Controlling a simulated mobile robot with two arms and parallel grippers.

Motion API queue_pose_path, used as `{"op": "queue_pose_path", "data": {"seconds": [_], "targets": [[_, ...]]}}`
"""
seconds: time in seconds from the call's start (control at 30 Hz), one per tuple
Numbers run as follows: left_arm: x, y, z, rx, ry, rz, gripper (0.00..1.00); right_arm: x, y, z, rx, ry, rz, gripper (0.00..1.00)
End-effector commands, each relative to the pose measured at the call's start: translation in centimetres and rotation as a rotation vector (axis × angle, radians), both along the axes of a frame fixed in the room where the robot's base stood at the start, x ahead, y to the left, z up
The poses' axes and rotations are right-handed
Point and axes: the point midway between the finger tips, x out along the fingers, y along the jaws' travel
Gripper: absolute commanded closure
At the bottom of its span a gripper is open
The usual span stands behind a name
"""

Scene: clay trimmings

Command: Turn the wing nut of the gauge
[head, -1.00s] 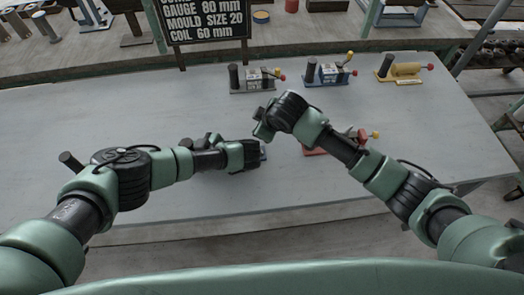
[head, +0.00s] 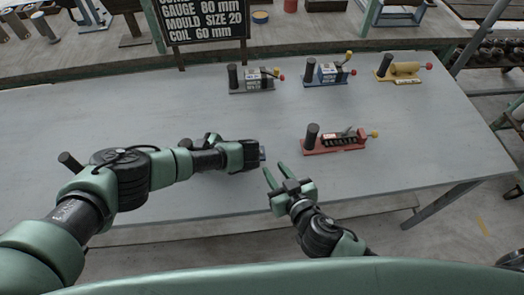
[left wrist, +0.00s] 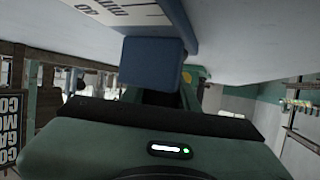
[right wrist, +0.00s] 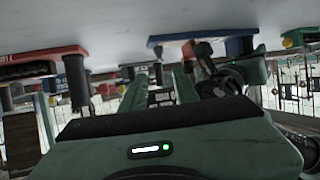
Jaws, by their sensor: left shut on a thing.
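My left gripper (head: 254,155) is shut on a blue part (left wrist: 152,65) of a gauge, low over the grey table. In the left wrist view this gauge has a pale label face (left wrist: 120,14) with lettering. I cannot make out the wing nut clearly. My right gripper (head: 275,172) is open and empty, to the right of and nearer than the left gripper.
A red gauge (head: 335,142) stands to the right. Grey (head: 255,82), blue (head: 328,74) and yellow (head: 403,71) gauges line the table's far side. A black sign (head: 205,20) stands behind. The table (head: 420,170) is bare at the near right.

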Motion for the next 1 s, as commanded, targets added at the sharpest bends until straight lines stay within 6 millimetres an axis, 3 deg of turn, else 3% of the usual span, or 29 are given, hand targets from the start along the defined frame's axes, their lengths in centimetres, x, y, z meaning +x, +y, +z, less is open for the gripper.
{"op": "queue_pose_path", "data": {"seconds": [0.3, 0.5, 0.93, 0.97, 1.0], "targets": [[0.1, 0.0, 0.1, 0.001, -0.002, 0.001, 1.00, 5.8, 1.9, -2.3, -0.002, -0.003, 0.000, 0.70], [0.1, 0.0, 0.1, 0.001, -0.002, 0.001, 1.00, 8.3, 2.7, -3.5, -0.002, -0.001, 0.001, 0.70], [0.1, 0.0, 0.1, 0.001, -0.002, 0.000, 1.00, 9.3, 3.0, -4.0, -0.002, 0.001, -0.001, 0.70], [0.0, 0.0, 0.1, 0.001, -0.002, 0.000, 1.00, 9.2, 3.0, -4.0, -0.002, 0.001, -0.001, 0.73], [0.0, 0.0, 0.1, 0.001, -0.002, 0.000, 1.00, 9.2, 3.0, -4.0, -0.002, 0.001, -0.001, 0.84]]}}
